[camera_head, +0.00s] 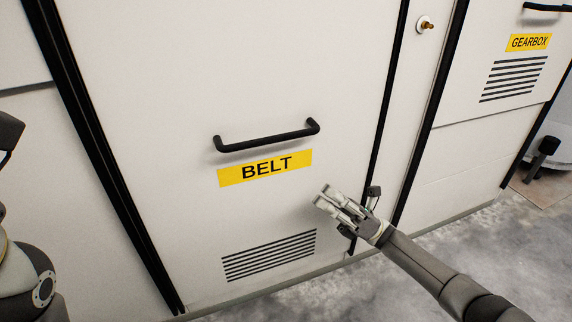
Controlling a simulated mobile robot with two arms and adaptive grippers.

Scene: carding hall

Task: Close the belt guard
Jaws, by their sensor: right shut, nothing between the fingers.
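The belt guard (160,110) is a large white panel with a yellow BELT label (265,168), a black bar handle (267,136) above it and a slotted vent (270,255) below. Dark strips run along both its sides. It looks about flush with the neighbouring panels, but I cannot tell whether it is fully shut. My right gripper (322,198) is shut and empty, in front of the guard's lower right part, below and right of the label. I cannot tell whether its fingertips touch the panel. Parts of my left arm show at the left edge; its gripper is out of view.
To the right is a narrow white post with a brass-coloured knob (426,25). Beyond it is a white panel with a yellow GEARBOX label (529,42), a vent (513,78) and a black handle (548,8). Grey concrete floor (480,245) lies clear at lower right.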

